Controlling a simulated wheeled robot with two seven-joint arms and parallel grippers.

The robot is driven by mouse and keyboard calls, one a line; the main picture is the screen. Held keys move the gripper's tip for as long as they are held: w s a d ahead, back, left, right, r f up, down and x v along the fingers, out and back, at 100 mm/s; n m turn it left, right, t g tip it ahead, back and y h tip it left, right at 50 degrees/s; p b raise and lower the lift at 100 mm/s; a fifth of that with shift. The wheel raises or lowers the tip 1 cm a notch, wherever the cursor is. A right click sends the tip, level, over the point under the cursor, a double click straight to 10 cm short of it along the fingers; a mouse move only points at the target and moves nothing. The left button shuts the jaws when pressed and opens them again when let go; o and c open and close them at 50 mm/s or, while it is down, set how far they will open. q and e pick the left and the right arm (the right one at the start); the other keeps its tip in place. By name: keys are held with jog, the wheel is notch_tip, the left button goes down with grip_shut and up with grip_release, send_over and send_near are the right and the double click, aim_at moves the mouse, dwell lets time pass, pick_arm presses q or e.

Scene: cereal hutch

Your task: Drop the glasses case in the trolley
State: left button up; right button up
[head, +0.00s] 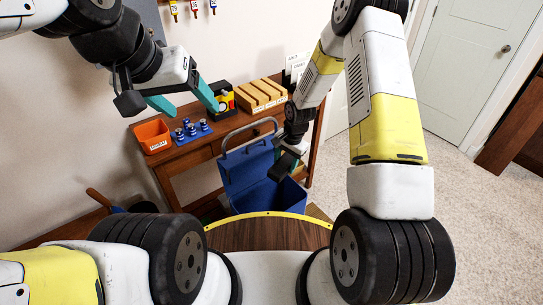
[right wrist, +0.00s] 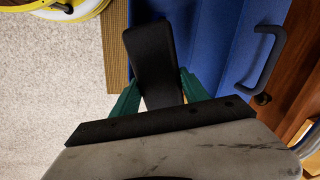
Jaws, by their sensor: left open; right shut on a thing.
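The glasses case is a long black piece (right wrist: 149,50) in the right wrist view. My right gripper (right wrist: 158,92) is shut on it, with one teal finger on each side. In the head view my right gripper (head: 284,163) hangs over the blue trolley (head: 240,172), near its opening. The trolley also shows in the right wrist view (right wrist: 215,50), under and to the right of the case. The case looks held above it, but the gap is hard to judge. My left gripper (head: 186,103) is open and empty, in front of the wooden hutch.
The trolley's pull handle (head: 249,137) stands up. Carpet (head: 470,210) at right is clear.

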jog(key=a+f+m+t, duration=0.1)
jog(key=a+f+m, duration=0.2)
jog(key=f, duration=1.1)
jog(key=shift+w+a+f+m, duration=0.15)
jog(key=shift+w+a+m, duration=0.2)
jog(key=shift+a, duration=1.1)
jog(key=shift+s, duration=0.1)
jog(key=o, duration=1.5)
jog(key=w+a+v, duration=0.1)
jog(key=v, duration=0.7)
jog(key=shift+w, duration=0.2)
